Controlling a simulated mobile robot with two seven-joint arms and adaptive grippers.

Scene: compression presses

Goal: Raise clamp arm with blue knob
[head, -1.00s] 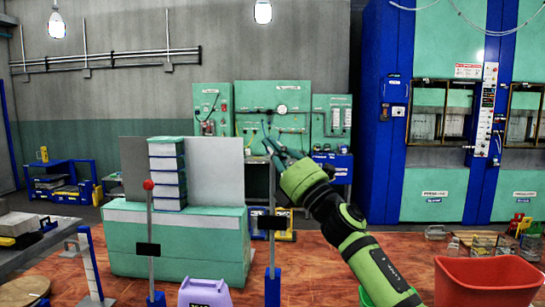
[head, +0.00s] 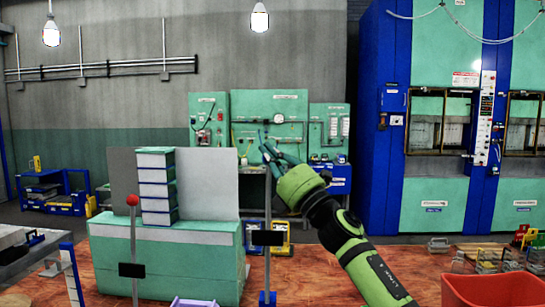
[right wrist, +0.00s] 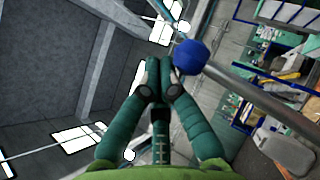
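The blue knob (right wrist: 190,57) shows in the right wrist view at the end of a grey metal rod (right wrist: 255,92). In the head view, a thin upright arm with a black plate (head: 268,238) and a blue foot (head: 267,298) stands below my right gripper (head: 269,147); its top is hidden by the gripper. In the right wrist view my right gripper (right wrist: 158,70) has its fingertips together with nothing seen between them. The knob appears just right of the fingertips; I cannot tell whether they touch. My left gripper is out of view.
A second lever with a red knob (head: 133,200) stands to the left. Behind are a green block (head: 165,260) and stacked green-and-white boxes (head: 156,187). A red bin (head: 492,289) is at the front right, near small clamp-like items (head: 490,258).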

